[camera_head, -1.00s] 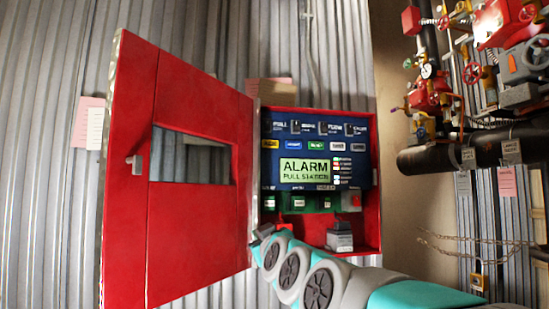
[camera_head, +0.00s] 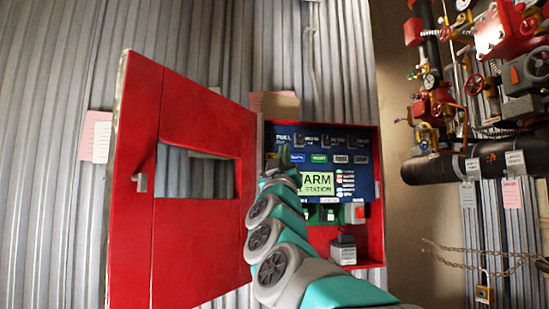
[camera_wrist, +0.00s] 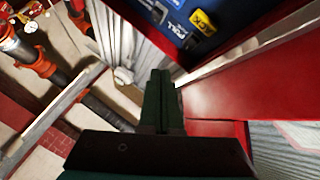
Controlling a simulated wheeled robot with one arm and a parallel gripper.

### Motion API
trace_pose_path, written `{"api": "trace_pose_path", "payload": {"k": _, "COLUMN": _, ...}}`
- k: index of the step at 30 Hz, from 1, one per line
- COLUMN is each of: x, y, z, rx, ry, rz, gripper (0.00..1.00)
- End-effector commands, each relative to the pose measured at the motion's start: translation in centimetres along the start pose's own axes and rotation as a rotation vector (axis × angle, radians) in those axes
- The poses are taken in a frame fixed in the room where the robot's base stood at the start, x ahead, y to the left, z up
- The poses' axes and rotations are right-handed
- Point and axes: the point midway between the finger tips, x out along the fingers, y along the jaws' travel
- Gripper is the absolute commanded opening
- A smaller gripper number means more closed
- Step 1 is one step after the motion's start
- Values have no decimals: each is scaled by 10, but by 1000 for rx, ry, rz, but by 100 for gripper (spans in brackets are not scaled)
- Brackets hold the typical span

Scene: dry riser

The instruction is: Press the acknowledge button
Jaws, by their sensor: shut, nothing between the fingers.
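The blue control panel (camera_head: 350,143) sits inside the open red cabinet, with a row of small coloured buttons below its top labels. In the head view I see a blue button (camera_head: 298,158), a green button (camera_head: 319,158) and grey ones to the right; their lettering is too small to read surely. In the wrist view a yellow button (camera_wrist: 203,22) shows on the panel at the top. My gripper (camera_head: 285,148) is shut and empty, in front of the panel's left part. In the wrist view its fingertips (camera_wrist: 162,74) are below and left of the yellow button, apart from it in the picture.
The red cabinet door (camera_head: 205,235) stands swung open to the left, close beside my arm. The lit display (camera_head: 320,183) is partly hidden by my arm. A grey box (camera_head: 343,250) stands in the cabinet's bottom. Pipes and valves (camera_head: 460,165) are at the right.

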Motion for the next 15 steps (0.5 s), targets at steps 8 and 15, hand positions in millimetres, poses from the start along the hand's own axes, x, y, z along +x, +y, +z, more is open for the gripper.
{"api": "trace_pose_path", "payload": {"k": 8, "x": 2, "y": -3, "z": 3, "rx": 0, "ry": -2, "rz": -3, "gripper": 0}}
{"api": "trace_pose_path", "payload": {"k": 15, "x": 18, "y": -14, "z": 14, "rx": 2, "ry": -1, "rz": -2, "gripper": 0}}
